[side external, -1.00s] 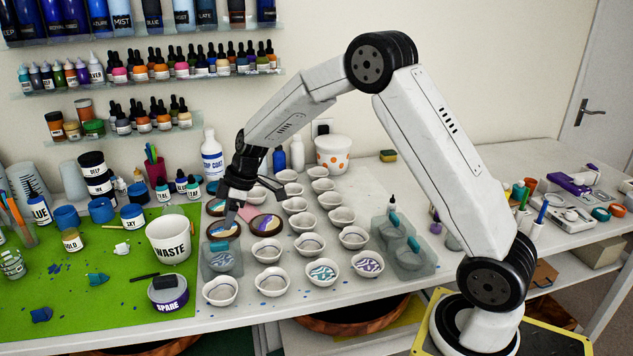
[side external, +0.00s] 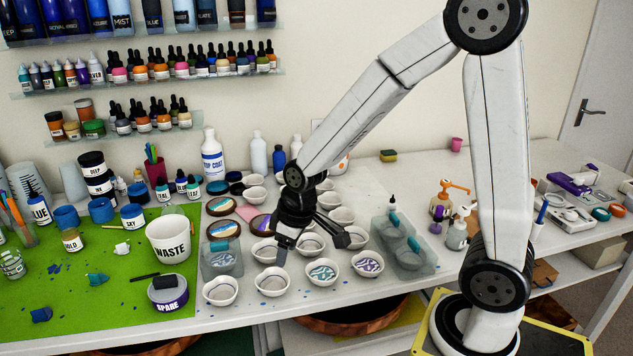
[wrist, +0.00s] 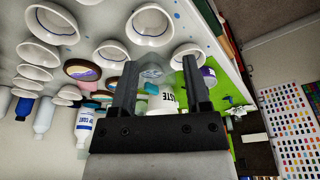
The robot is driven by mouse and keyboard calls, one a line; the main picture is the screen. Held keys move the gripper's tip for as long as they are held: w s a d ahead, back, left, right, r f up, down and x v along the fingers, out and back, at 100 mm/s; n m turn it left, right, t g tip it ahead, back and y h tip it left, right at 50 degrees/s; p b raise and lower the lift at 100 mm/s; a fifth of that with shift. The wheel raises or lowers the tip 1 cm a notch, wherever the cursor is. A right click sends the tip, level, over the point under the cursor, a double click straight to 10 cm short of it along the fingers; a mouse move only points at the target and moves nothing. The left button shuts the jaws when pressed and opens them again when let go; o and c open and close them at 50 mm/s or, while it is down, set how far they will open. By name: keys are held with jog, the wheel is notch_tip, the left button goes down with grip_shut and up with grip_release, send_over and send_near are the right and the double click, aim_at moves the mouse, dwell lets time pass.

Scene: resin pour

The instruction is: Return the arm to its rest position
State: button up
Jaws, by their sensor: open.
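My gripper (side external: 312,241) is open and empty in the side view, with its fingers spread above the rows of small white bowls (side external: 219,291). In the wrist view my gripper (wrist: 158,70) shows two dark fingers apart with nothing held between them. My arm is bent, its upper joint high at the top right of the side view and its forearm sloping down to the left. Part of the bowl rows is hidden behind the gripper and wrist.
A white waste cup (side external: 170,240) and a spare jar (side external: 168,294) stand on the green mat (side external: 90,320) at left. A translucent mould tray (side external: 405,245) lies right of the bowls, with pump bottles (side external: 457,232) beyond it. Bottle shelves line the wall. The back right tabletop is fairly clear.

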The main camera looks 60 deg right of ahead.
jog(key=s+f+m, duration=0.1)
jog(key=s+m, duration=0.1)
jog(key=s, duration=0.5)
jog(key=shift+a+h, duration=0.25)
jog(key=shift+h, duration=0.05)
